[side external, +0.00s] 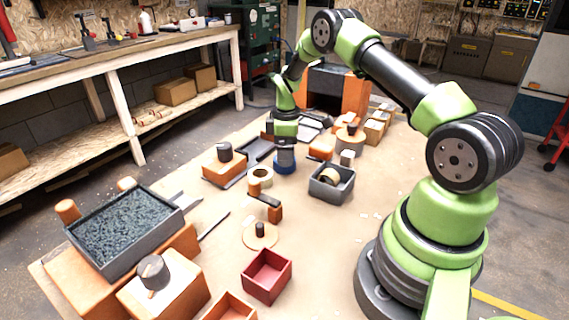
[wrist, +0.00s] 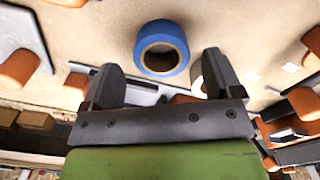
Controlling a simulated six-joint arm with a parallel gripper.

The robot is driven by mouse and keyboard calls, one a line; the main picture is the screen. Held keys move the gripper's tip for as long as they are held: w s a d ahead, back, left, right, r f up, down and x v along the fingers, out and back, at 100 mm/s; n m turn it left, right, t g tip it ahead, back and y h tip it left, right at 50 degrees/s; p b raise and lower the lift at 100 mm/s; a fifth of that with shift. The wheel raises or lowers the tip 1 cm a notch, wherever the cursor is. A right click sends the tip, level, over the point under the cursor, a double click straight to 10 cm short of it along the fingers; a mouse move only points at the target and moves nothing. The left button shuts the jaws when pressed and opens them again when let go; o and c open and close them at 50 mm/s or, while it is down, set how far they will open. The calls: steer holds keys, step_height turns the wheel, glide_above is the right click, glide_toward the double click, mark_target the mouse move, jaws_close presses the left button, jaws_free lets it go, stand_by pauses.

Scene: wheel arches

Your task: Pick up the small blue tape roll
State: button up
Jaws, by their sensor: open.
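The small blue tape roll (side external: 285,168) lies on the bench top, below my gripper (side external: 286,148) in the side view. My gripper (wrist: 163,76) is open there, with one dark finger on each side. The roll appears beyond the fingertips, in line with the gap between them. In the side view the gripper hides part of the roll's top, and I cannot tell how much height separates them.
A grey bin (side external: 330,193) holding another roll stands close on the right. An orange block (side external: 274,212) and a round disc with a peg (side external: 260,240) are nearer the camera. A red open box (side external: 267,288) stands in front.

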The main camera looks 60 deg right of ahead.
step_height(320, 180, down, 3)
steer(key=shift+s+f, duration=0.1)
steer(key=shift+f, duration=0.1)
steer(key=shift+c, duration=0.4)
steer(key=c, duration=0.9)
steer(key=shift+r, duration=0.15)
